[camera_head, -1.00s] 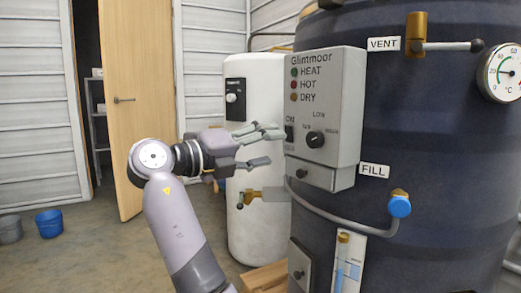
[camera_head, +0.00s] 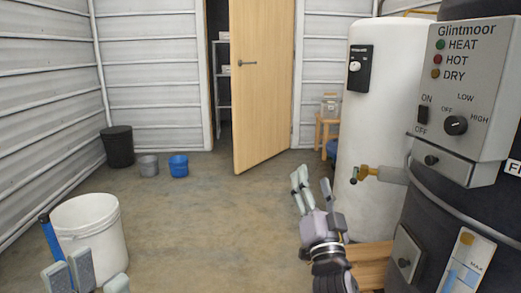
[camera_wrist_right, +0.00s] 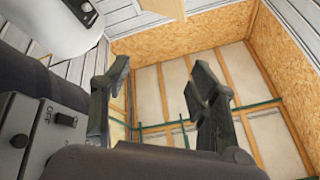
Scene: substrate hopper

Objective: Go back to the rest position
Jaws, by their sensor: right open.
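My right gripper (camera_head: 313,188) is at the lower middle of the head view, pointing up and away from me. Its grey fingers are spread and nothing is between them. It is clear of the dark hopper with the grey control box (camera_head: 465,90), which stands to its right. The right wrist view shows the same gripper (camera_wrist_right: 158,85) with its fingers wide apart and empty. My left gripper (camera_head: 100,272) shows only by its grey fingertips at the bottom left of the head view. They stand apart with nothing visible between them; the rest is cut off.
A white bucket (camera_head: 90,225) stands close behind my left fingertips. A white tank (camera_head: 380,120) with a brass tap (camera_head: 365,174) stands beyond my right gripper. A wooden slatted platform (camera_head: 372,262) lies low beside it. The floor between the grippers is clear.

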